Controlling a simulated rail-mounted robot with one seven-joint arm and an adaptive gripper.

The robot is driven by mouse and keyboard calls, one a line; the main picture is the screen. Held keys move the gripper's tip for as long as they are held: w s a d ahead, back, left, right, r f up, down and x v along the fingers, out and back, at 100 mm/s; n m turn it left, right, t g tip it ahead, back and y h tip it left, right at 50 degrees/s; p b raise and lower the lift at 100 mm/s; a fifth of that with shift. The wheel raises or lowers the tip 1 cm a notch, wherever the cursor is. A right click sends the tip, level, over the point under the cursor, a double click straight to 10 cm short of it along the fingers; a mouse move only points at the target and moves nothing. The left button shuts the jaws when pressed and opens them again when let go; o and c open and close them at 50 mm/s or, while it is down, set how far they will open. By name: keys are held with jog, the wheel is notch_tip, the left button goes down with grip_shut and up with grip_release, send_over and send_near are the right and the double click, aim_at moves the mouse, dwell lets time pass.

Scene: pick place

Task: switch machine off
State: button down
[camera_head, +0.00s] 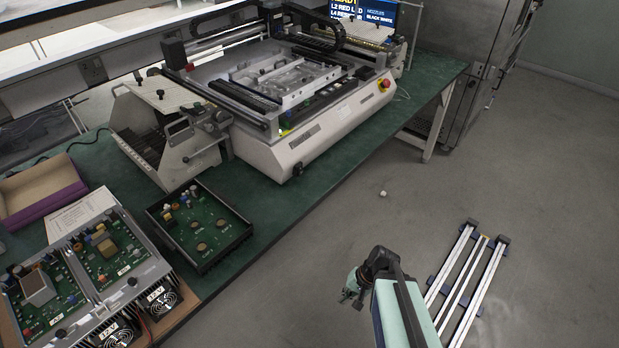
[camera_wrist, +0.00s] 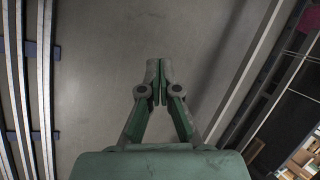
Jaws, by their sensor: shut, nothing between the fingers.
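The machine (camera_head: 310,128) is a large white and grey bench-top unit at the back of the green table in the head view. A red button on a yellow base (camera_head: 384,84) sits on its front right corner. My gripper (camera_head: 350,291) is low in the head view, out over the floor to the right of the table, well apart from the machine. In the wrist view my gripper (camera_wrist: 159,72) is shut, with its fingertips together and nothing between them. The machine and its button cannot be made out in the wrist view.
The green table (camera_head: 335,178) holds a black tray with a circuit board (camera_head: 200,222), a board fixture with fans (camera_head: 88,270) and a purple-edged box (camera_head: 42,192). A screen (camera_head: 380,12) stands behind the machine. Floor rails (camera_head: 462,270) lie at right; the floor between is mostly clear.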

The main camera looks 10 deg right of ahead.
jog(key=w+r+m+t+y, duration=0.25)
jog(key=w+r+t, duration=0.35)
jog(key=w+r, duration=0.75)
jog(key=m+t+y, duration=0.2)
jog(key=t+y, duration=0.1)
jog(key=t, duration=0.3)
send_near(310, 185)
notch_tip(310, 185, up, 5)
jog(key=s+d, duration=0.3)
jog(key=shift+w+a+f, duration=0.15)
jog(key=shift+w+f, duration=0.05)
jog(key=shift+a, duration=0.1)
jog(key=p+x, duration=0.3)
jog(key=x, duration=1.1)
jog(key=shift+f, duration=0.1)
